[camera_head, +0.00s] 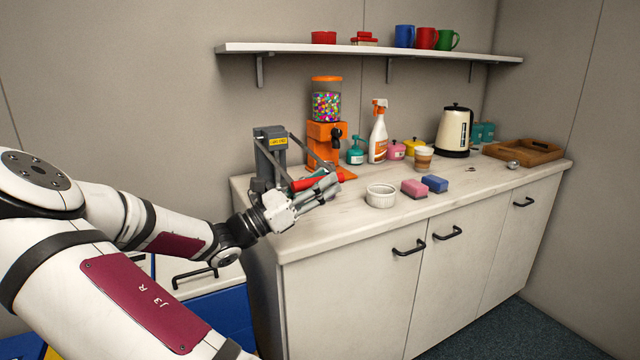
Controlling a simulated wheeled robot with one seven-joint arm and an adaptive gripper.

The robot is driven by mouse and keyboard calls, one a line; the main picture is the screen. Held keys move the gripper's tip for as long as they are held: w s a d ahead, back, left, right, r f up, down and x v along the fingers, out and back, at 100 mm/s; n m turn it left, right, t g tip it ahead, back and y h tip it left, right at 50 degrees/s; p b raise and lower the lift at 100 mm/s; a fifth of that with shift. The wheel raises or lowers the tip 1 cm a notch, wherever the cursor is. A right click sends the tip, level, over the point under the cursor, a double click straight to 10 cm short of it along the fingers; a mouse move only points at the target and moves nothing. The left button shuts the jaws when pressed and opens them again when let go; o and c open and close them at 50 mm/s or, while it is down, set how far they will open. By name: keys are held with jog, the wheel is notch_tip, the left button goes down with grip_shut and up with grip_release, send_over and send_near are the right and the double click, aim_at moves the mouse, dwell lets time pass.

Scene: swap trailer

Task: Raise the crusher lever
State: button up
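The crusher is a grey upright device (270,147) with a yellow label, standing at the left end of the counter. Its lever (310,182) has a red handle and slants down to the right, low over the counter. My gripper (332,189) is at the lever's red handle, just in front of it in the picture, with its fingers pointing right. The gripper body hides part of the crusher's base and lever. I cannot tell whether the fingers touch the handle or how far apart they are.
A white ramekin (381,195), a pink sponge (414,189) and a blue sponge (435,183) lie right of my gripper. An orange candy dispenser (327,135) and a spray bottle (378,135) stand behind. A shelf (380,51) with mugs hangs above. The front right counter is clear.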

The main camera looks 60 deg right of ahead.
jog(key=shift+c, duration=0.6)
grip_shut()
jog(key=shift+r, duration=0.15)
